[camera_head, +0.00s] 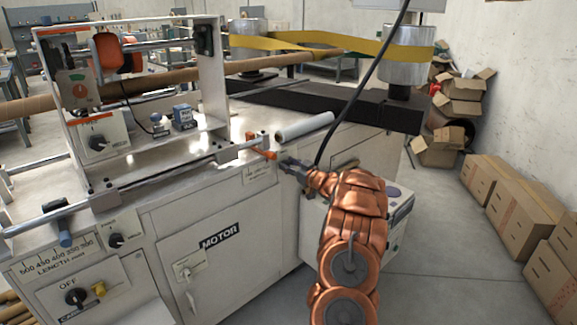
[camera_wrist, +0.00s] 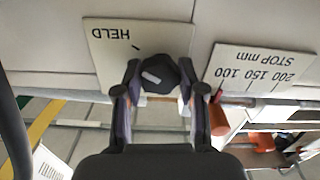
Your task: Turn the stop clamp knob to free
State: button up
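The stop clamp knob (camera_wrist: 160,74) is dark, with a pale pointer stripe slanting across its face. It sits at the lower right of a cream label plate (camera_wrist: 112,48) reading HELD, upside down in the wrist view. A short black tick is marked on the plate above the knob. The stripe does not line up with that tick. My gripper (camera_wrist: 160,78) has one finger on each side of the knob, and the fingers look closed against it. In the head view my gripper (camera_head: 292,166) is at the machine's front right edge, where it hides the knob.
A STOP mm scale plate (camera_wrist: 255,75) lies right of the knob in the wrist view. An orange part (camera_head: 262,152) and a white roll (camera_head: 305,127) are close to my gripper. A black cable (camera_head: 362,85) hangs nearby. Cardboard boxes (camera_head: 512,205) line the right wall; floor between is clear.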

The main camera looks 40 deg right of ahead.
grip_shut()
